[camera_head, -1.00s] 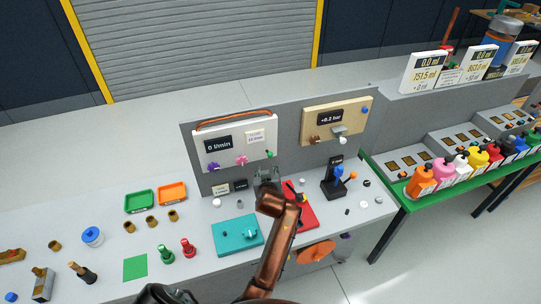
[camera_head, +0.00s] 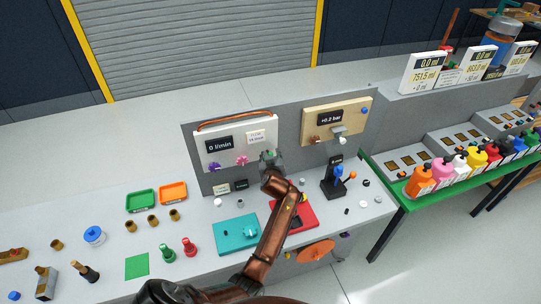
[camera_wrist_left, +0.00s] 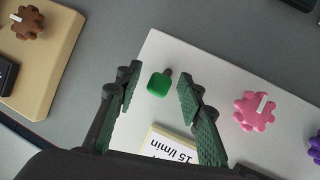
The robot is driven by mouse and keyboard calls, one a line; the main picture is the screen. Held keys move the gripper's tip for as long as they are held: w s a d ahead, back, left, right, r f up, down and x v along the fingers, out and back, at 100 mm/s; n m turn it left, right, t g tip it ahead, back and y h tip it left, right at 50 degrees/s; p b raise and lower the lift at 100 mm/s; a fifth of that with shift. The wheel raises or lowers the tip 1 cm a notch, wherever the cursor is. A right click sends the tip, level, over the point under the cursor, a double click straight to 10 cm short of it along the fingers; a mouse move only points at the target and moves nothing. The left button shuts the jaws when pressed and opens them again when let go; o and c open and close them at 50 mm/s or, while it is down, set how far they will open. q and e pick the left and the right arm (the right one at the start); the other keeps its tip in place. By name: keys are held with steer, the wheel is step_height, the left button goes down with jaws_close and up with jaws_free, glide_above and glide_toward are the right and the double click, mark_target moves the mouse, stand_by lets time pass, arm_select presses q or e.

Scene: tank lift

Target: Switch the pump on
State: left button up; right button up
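The white pump panel (camera_head: 240,143) stands on the bench's back wall, with a dark display reading 0 l/min. In the left wrist view a small green switch (camera_wrist_left: 158,84) with a short dark stem sits on this panel (camera_wrist_left: 215,75). My left gripper (camera_wrist_left: 159,92) is open, with one finger on each side of the green switch and visible gaps between. In the head view my left gripper (camera_head: 271,160) is at the panel's lower right corner and covers most of the switch. My right gripper is not in view.
A pink knob (camera_wrist_left: 254,111) and a purple knob (camera_wrist_left: 315,149) sit beside the switch on the panel. A beige panel (camera_head: 337,119) reading +0.2 bar is to the right. A teal block (camera_head: 235,233), a red plate (camera_head: 303,215) and a black stand (camera_head: 333,186) are on the bench below.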

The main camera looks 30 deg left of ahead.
arm_select(q)
jaws_close()
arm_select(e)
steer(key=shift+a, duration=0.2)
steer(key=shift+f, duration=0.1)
arm_select(q)
steer(key=shift+f+b, duration=0.15)
steer(key=shift+b, duration=0.4)
step_height(320, 180, down, 4)
steer(key=m+t+y+b, duration=0.1)
steer(key=t+y+b, duration=0.1)
steer(key=b, duration=1.1)
steer(key=t+y+b, duration=0.1)
steer(key=t+b, duration=0.2)
steer(key=b, duration=1)
steer(key=shift+d+r+m+t+y+b, duration=0.2)
steer(key=shift+m+t+y+b, duration=0.1)
steer(key=shift+m+t+y, duration=0.1)
steer(key=shift+s+r+b, duration=0.1)
steer(key=shift+r+b, duration=0.1)
steer(key=shift+b, duration=0.45)
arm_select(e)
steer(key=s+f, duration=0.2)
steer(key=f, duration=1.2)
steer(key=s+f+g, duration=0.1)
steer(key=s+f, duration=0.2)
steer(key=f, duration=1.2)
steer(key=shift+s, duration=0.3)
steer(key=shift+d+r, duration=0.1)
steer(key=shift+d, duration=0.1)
